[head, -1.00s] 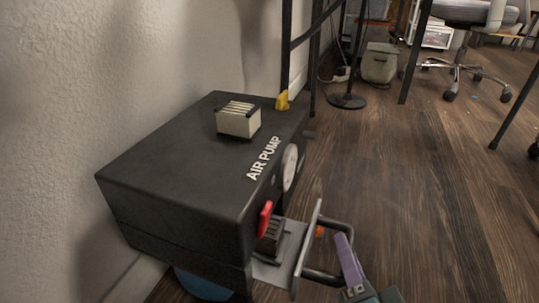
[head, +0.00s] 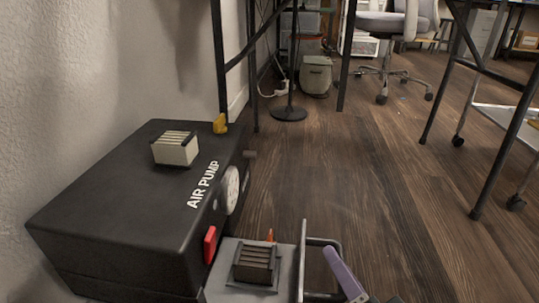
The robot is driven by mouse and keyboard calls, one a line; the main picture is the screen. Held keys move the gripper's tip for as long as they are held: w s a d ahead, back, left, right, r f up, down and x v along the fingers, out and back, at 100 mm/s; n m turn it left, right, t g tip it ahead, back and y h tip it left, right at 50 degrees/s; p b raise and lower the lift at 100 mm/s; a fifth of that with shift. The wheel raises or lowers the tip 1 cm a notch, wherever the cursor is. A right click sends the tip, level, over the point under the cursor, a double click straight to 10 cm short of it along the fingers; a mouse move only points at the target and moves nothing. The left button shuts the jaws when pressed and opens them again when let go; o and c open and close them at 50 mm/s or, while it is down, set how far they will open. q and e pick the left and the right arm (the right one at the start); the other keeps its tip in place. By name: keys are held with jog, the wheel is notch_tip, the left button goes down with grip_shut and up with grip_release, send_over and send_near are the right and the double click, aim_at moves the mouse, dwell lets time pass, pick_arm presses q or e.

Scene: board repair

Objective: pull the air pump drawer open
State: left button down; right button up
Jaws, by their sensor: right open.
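The black air pump (head: 120,215) stands against the wall at the left in the head view. Its drawer (head: 228,259) sticks out of the front to the right, with a grey tray and a dark ribbed block (head: 256,263) in it. The drawer's front plate (head: 302,262) stands upright and carries a dark handle (head: 326,241). My right gripper (head: 343,272) is at the handle at the bottom edge. One purple finger shows beside the handle; the rest is cut off by the frame. It is open. My left gripper is not in view.
A pale ribbed block (head: 176,148) sits on top of the pump. A red switch (head: 210,244) and a round gauge (head: 232,190) are on its front. A black stand base (head: 289,113) and a chair (head: 385,50) are farther back.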

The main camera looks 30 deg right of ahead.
jog(key=shift+s+a+r+p, duration=0.15)
jog(key=shift+s+r+p, duration=0.05)
jog(key=shift+s+p, duration=0.15)
jog(key=p+v, duration=0.3)
jog(key=v, duration=0.6)
jog(key=shift+f, duration=0.1)
jog(key=shift+s, duration=0.1)
